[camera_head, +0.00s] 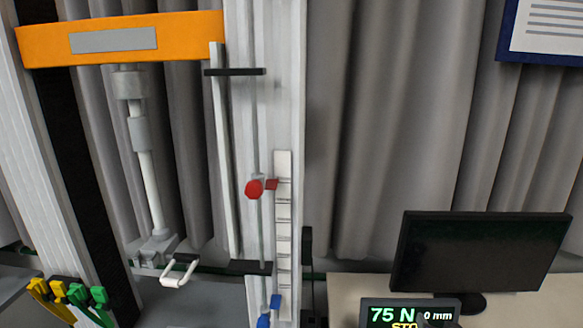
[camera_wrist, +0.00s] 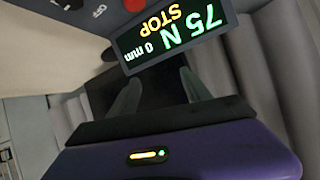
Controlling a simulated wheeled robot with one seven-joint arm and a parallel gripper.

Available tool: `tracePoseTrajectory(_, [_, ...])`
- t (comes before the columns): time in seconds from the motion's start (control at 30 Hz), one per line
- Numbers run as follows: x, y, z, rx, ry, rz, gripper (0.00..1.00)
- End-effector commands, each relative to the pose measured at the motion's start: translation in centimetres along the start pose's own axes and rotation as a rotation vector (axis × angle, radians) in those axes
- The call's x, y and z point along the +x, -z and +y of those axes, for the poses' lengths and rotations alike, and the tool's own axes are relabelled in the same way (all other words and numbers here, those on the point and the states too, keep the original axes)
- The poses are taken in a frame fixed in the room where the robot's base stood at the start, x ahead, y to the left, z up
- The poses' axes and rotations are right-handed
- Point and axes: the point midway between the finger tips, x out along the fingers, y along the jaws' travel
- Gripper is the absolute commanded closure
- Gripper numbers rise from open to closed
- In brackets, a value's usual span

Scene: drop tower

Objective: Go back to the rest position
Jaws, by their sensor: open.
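My gripper (camera_wrist: 160,78) shows in the wrist view, with its two grey fingers apart and nothing held between them. Its purple housing (camera_wrist: 170,155), with a small lit strip, fills the bottom of that view. The fingers point toward a display (camera_wrist: 170,38) that reads 75 N, 0 mm and STOP and appears upside down there. I cannot tell the gap between the fingertips and the display. The same display (camera_head: 410,314) is cut off at the bottom of the head view. My gripper does not show in the head view.
A tower with an orange crossbeam (camera_head: 120,38) stands at the left. A red knob (camera_head: 254,188) and a blue knob (camera_head: 264,320) sit beside its white scale (camera_head: 283,225). A dark monitor (camera_head: 480,252) stands on a desk at the right. Green and yellow clips (camera_head: 78,294) are lower left.

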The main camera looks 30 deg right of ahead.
Motion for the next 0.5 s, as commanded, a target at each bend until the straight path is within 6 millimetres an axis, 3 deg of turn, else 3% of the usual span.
tracePoseTrajectory(0.03, [-1.5,-1.5,-1.4,-0.035,0.05,0.042,0.43])
tracePoseTrajectory(0.2, [-7.4,-4.2,-5.4,-0.131,0.199,0.194,0.43])
tracePoseTrajectory(0.5, [-19.6,-8.8,-8.6,-0.239,0.416,0.368,0.43])
